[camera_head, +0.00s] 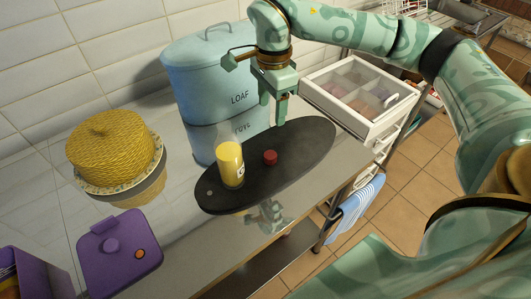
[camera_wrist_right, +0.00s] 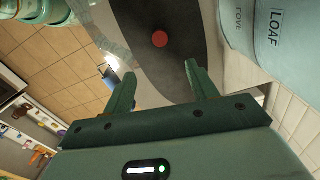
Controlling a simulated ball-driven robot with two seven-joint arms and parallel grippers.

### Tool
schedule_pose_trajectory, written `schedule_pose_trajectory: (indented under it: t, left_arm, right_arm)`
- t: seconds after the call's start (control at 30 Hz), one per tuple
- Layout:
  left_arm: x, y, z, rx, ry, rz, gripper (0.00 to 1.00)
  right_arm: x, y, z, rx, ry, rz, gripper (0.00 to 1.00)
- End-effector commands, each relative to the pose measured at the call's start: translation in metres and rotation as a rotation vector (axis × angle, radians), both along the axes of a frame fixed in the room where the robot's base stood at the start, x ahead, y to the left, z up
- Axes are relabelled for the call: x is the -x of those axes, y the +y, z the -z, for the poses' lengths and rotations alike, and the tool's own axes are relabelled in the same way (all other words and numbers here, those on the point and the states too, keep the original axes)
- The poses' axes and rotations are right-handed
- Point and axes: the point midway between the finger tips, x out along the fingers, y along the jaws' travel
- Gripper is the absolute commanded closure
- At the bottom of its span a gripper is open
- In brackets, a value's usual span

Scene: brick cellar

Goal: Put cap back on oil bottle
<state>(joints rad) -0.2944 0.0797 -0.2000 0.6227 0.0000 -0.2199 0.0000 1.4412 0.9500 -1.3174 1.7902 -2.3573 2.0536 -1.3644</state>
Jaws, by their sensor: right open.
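The oil bottle (camera_head: 231,168), a small clear bottle with yellow oil, stands upright without a cap on a dark oval board (camera_head: 310,140). The red cap (camera_head: 270,157) lies on the board just right of the bottle, apart from it. My right gripper (camera_head: 273,113) is open and empty, pointing down above the board, behind and above the cap. In the right wrist view the cap (camera_wrist_right: 160,39) shows beyond the gap between the open fingers (camera_wrist_right: 160,72), not touching them. The bottle is not visible there. My left gripper is not in view.
A blue loaf bin (camera_head: 205,85) stands close behind the bottle. A yellow woven domed thing (camera_head: 112,145) and a purple box lid (camera_head: 120,255) are at left. A white drawer unit (camera_head: 365,125) stands at right. The counter's front edge is near the board.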

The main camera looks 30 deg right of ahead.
Motion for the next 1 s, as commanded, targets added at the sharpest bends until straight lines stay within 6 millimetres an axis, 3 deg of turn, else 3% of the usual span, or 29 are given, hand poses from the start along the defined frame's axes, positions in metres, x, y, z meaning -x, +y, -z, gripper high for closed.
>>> schedule_pose_trajectory:
  t: [0.37,0.47,0.8,1.0]
  left_arm:
    - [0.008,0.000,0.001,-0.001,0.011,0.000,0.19]
    - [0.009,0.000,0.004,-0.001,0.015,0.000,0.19]
    - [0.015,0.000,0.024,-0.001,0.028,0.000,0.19]
    - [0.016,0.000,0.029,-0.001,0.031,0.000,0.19]
  right_arm:
    - [-0.001,-0.002,0.001,0.010,-0.004,0.001,0.42]
    - [-0.001,-0.002,0.013,0.011,-0.001,0.000,0.42]
    - [0.000,-0.002,0.086,0.009,0.001,0.001,0.42]
    - [-0.001,-0.002,0.108,0.009,-0.003,0.001,0.42]
